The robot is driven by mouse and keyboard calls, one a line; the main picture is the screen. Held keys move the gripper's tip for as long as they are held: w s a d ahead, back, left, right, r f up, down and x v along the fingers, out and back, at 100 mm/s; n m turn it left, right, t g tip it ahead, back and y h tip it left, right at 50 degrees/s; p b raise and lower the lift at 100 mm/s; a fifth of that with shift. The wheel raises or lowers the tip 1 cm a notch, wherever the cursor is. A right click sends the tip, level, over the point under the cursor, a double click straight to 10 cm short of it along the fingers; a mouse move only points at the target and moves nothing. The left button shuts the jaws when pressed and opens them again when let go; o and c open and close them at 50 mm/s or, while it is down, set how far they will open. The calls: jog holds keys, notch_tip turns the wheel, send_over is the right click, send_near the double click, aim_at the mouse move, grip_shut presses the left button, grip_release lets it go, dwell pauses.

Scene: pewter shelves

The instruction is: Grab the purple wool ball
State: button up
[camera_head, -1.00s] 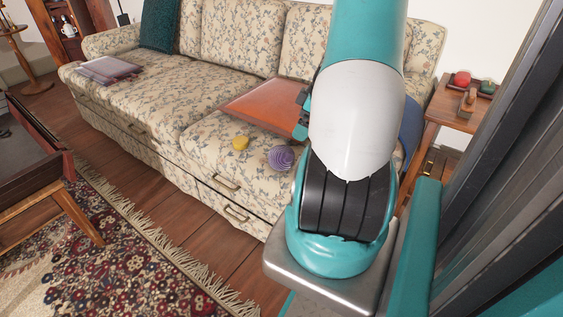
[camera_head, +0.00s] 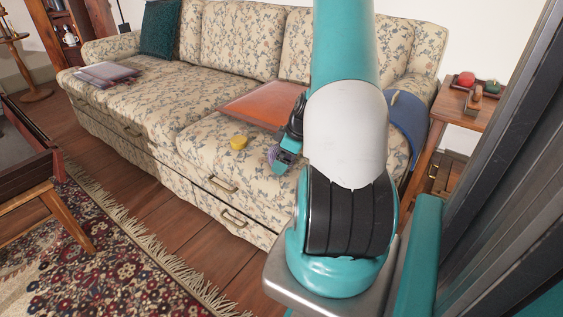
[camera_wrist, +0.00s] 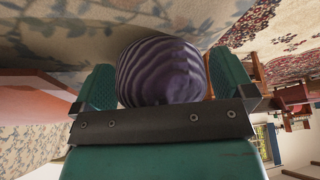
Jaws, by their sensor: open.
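The purple wool ball (camera_wrist: 160,72) has wavy striped strands and sits between the two teal fingers in the wrist view. In the head view only a small part of the ball (camera_head: 272,154) shows on the sofa seat, mostly hidden behind my gripper (camera_head: 282,160). In the wrist view my gripper (camera_wrist: 163,80) is open, with one finger on each side of the ball. I cannot tell whether the fingers touch it.
The ball rests on a flowered sofa (camera_head: 150,95). A yellow wool ball (camera_head: 238,143) lies to its left and an orange-brown folder (camera_head: 258,103) behind. A small wooden side table (camera_head: 462,108) stands at the right. A patterned rug (camera_head: 90,250) covers the floor.

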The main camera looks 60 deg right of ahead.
jog(key=c, duration=0.7)
jog(key=shift+c, duration=0.2)
